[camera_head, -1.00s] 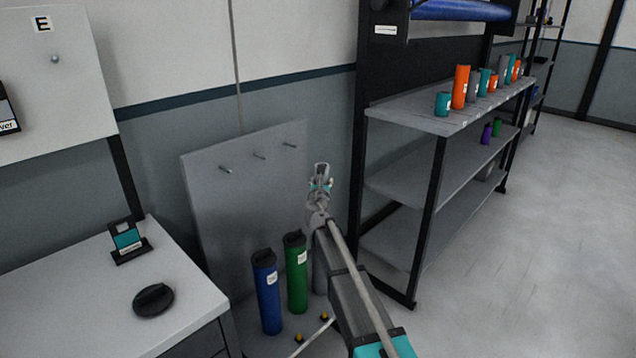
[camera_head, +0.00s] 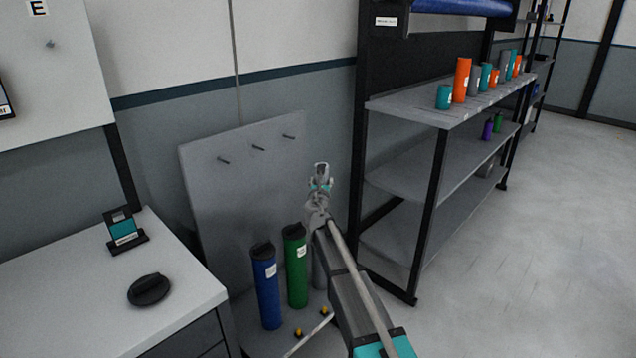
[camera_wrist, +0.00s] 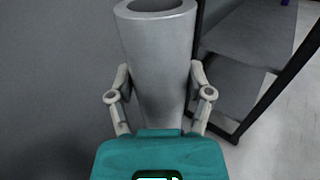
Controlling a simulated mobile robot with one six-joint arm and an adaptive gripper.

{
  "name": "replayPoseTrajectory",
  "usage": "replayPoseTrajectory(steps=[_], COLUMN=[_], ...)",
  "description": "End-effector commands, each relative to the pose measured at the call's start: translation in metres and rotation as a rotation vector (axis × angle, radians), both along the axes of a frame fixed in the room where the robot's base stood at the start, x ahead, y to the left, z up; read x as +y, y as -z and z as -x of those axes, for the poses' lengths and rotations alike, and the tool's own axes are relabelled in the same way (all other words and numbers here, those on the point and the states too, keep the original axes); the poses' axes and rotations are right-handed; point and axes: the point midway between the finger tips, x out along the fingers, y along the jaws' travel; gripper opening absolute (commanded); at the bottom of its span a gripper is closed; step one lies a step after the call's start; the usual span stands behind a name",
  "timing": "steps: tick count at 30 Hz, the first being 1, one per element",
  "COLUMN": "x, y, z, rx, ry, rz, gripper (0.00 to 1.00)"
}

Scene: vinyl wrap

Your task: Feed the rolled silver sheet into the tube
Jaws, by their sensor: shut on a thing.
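My gripper (camera_head: 320,180) is raised in front of the grey wall panel. In the wrist view my gripper (camera_wrist: 160,95) is shut on the rolled silver sheet (camera_wrist: 160,50), a grey cylinder with an open, hollow end. It also shows small between the fingers in the head view (camera_head: 321,169). A grey tube (camera_head: 319,270) stands right of the green tube, mostly hidden behind my arm; its top cannot be seen. The green tube (camera_head: 296,270) and the blue tube (camera_head: 267,290) stand upright with black caps.
A black round cap (camera_head: 150,290) and a small teal-screened device (camera_head: 123,232) lie on the white table (camera_head: 190,275). A dark shelf rack (camera_head: 420,185) with coloured cylinders stands close on the right. A panel with pegs (camera_head: 240,200) leans behind the tubes.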

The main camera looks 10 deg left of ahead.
Motion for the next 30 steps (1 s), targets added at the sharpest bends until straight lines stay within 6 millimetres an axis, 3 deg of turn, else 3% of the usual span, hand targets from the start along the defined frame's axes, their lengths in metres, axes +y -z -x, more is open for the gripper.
replayPoseTrajectory(steps=[5,6,11,24,30], x=[0.0001,0.0001,0.0001,0.0001,-0.0002], y=[-0.0003,-0.0003,-0.0003,-0.0002,-0.0003], z=[0.0000,0.0000,0.0000,0.0007,0.0099], rx=[0.000,0.000,0.000,0.000,0.000], ry=[0.000,0.000,0.000,0.000,-0.001], rz=[0.000,0.000,0.000,0.000,0.000], gripper=[0.05,0.72,1.00,1.00,1.00])
